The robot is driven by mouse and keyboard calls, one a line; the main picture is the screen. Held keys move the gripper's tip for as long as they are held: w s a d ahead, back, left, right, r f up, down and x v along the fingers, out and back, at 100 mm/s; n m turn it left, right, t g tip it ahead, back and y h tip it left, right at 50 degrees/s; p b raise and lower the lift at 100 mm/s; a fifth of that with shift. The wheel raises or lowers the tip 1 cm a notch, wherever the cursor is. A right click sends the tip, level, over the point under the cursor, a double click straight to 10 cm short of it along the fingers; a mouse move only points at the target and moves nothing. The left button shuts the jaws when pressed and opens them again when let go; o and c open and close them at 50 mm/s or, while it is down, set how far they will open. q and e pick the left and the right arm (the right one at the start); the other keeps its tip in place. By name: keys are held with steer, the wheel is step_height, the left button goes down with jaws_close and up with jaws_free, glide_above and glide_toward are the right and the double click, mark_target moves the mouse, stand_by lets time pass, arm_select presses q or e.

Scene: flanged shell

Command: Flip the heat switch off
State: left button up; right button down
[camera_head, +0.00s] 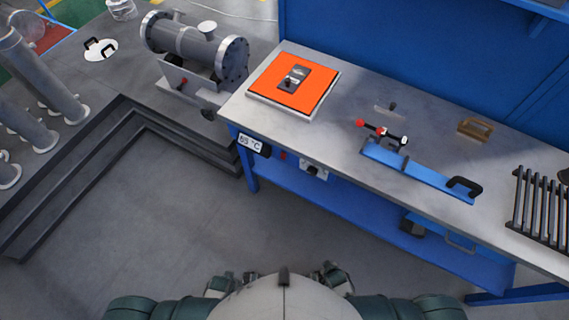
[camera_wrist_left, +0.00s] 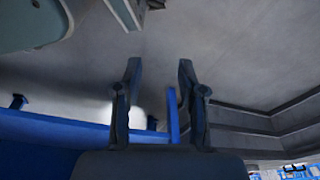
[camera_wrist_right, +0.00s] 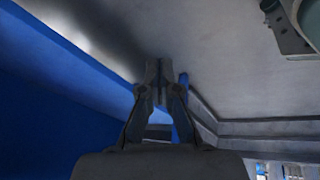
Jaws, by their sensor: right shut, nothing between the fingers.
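A display reading about 65 °C (camera_head: 250,143) is mounted on the front edge of the blue workbench. To its right are a small red part (camera_head: 283,155) and a grey box with a dark knob or switch (camera_head: 313,169); I cannot tell for certain which is the heat switch. An orange plate (camera_head: 290,85) with a small metal part on it lies on the bench top above them. My left gripper (camera_wrist_left: 158,75) is open and empty in the left wrist view. My right gripper (camera_wrist_right: 160,88) is shut and empty in the right wrist view.
The grey bench top (camera_head: 340,125) also holds a blue fixture with red-tipped clamp (camera_head: 415,170) and a dark rack (camera_head: 540,205). A flanged shell (camera_head: 190,45) stands on the left table. The floor (camera_head: 180,210) before the bench is clear.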

mark_target(283, 156)
steer(key=w+a+r+n+t+b, duration=0.35)
steer(key=w+a+r+n, duration=0.2)
steer(key=w, duration=0.55)
arm_select(q)
steer(key=w+r+t+b, duration=0.1)
steer(key=w+r+b, duration=0.1)
steer(key=r, duration=0.8)
steer(key=w+r+b, duration=0.1)
steer(key=w+r, duration=0.2)
steer(key=r, duration=0.7)
steer(key=shift+d+t+b, duration=0.35)
steer(key=shift+t+b, duration=0.05)
arm_select(e)
steer(key=w+a+r+n+t+y, duration=0.1)
steer(key=w+a+r+n+t, duration=0.1)
steer(key=r, duration=0.5)
steer(key=w+a+r+n+t+y, duration=0.1)
steer(key=w+a+r+n+t, duration=0.2)
steer(key=w+a+r, duration=0.2)
steer(key=w+a+r+n+t+y, duration=0.2)
steer(key=w+a+r+n+t, duration=0.1)
steer(key=r, duration=0.8)
steer(key=shift+w+a, duration=0.3)
steer(key=shift+a, duration=0.5)
